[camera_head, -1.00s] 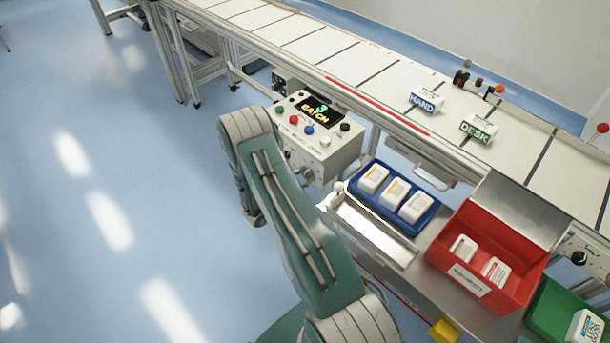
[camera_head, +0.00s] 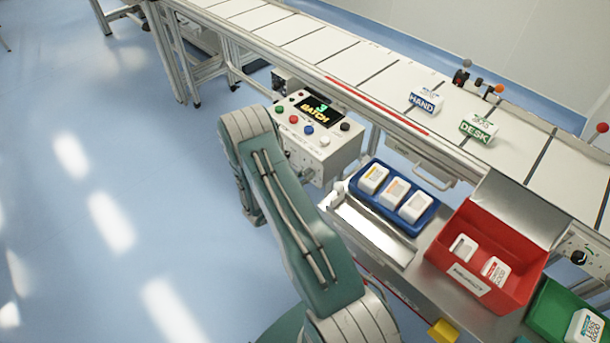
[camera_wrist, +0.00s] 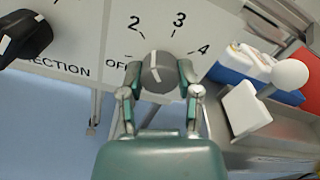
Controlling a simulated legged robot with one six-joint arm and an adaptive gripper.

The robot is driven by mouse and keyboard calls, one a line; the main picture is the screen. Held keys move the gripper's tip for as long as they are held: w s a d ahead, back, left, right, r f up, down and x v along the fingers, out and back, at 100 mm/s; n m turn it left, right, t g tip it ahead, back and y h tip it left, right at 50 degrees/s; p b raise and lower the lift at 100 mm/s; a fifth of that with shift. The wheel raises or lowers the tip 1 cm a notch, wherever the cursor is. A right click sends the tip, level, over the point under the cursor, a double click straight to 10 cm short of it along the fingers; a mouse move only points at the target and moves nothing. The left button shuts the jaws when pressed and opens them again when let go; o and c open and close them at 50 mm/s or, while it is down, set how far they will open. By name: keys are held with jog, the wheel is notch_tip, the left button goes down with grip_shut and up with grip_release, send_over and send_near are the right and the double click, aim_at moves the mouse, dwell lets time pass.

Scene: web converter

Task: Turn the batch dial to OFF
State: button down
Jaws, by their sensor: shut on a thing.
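The batch dial (camera_wrist: 158,72) is a round grey knob on the pale control panel. Its white pointer line points up, roughly between the printed 2 and 3. The OFF mark (camera_wrist: 121,60) is to its left, partly covered by my finger; 4 is at the right. My gripper (camera_wrist: 160,78) is shut on the dial, one finger on each side. In the head view, the control box (camera_head: 325,158) has a screen (camera_head: 318,108) reading 3 BATCH. The dial is not clear there, with my arm in front of the box.
A black selection knob (camera_wrist: 22,36) is left of the dial. A white ball-ended handle (camera_wrist: 289,74) is close on the right. A blue tray (camera_head: 432,218) and a red bin (camera_head: 510,290) stand right of the box, below the conveyor (camera_head: 320,43). Open floor is at the left.

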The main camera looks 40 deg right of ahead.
jog(key=n, duration=0.6)
jog(key=shift+w, duration=0.15)
jog(key=n, duration=0.6)
dwell(0.4)
jog(key=shift+c, duration=1.5)
grip_release()
jog(key=s+a, duration=0.1)
jog(key=a, duration=1.1)
